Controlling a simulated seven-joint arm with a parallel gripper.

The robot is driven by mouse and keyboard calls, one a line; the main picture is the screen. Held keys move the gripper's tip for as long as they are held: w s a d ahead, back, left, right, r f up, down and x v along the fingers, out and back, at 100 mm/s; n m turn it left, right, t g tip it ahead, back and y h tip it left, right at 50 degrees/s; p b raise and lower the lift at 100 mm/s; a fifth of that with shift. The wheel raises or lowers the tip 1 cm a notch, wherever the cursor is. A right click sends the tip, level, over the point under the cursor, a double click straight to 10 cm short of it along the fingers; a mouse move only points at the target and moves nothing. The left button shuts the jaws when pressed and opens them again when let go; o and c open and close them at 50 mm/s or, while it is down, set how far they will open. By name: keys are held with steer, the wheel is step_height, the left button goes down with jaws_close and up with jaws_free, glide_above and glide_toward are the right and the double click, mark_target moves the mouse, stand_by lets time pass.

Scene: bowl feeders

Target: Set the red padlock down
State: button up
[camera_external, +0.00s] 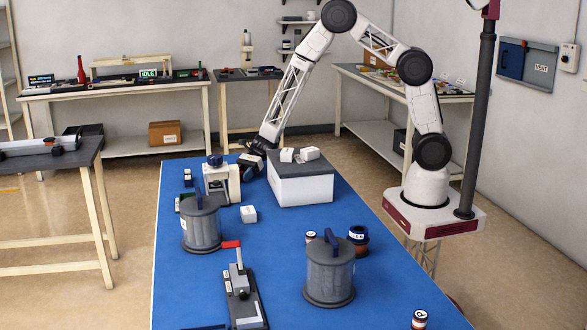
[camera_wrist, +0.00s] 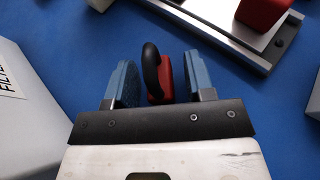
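The red padlock (camera_wrist: 166,78) with its black shackle (camera_wrist: 151,68) is between the two blue finger pads of my gripper (camera_wrist: 163,82) in the wrist view. A strip of blue shows between the padlock and the right pad, and a narrow gap shows at the left pad, so the fingers look open around it. Whether the padlock rests on the blue surface is hard to tell. In the external view my gripper (camera_external: 252,160) is low at the back of the blue table, left of a white box with a grey top (camera_external: 302,188). The padlock cannot be made out there.
In the wrist view, a labelled grey-white block (camera_wrist: 25,115) is close on the left, and a metal plate with a red part (camera_wrist: 262,12) lies ahead right. On the table stand a white machine (camera_external: 222,182), lidded grey canisters (camera_external: 201,228) and a red-handled clamp (camera_external: 240,285).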

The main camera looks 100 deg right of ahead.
steer(key=shift+r, duration=0.1)
steer(key=shift+d+r, duration=0.1)
steer(key=shift+v, duration=5.9)
steer(key=shift+s+r, duration=0.1)
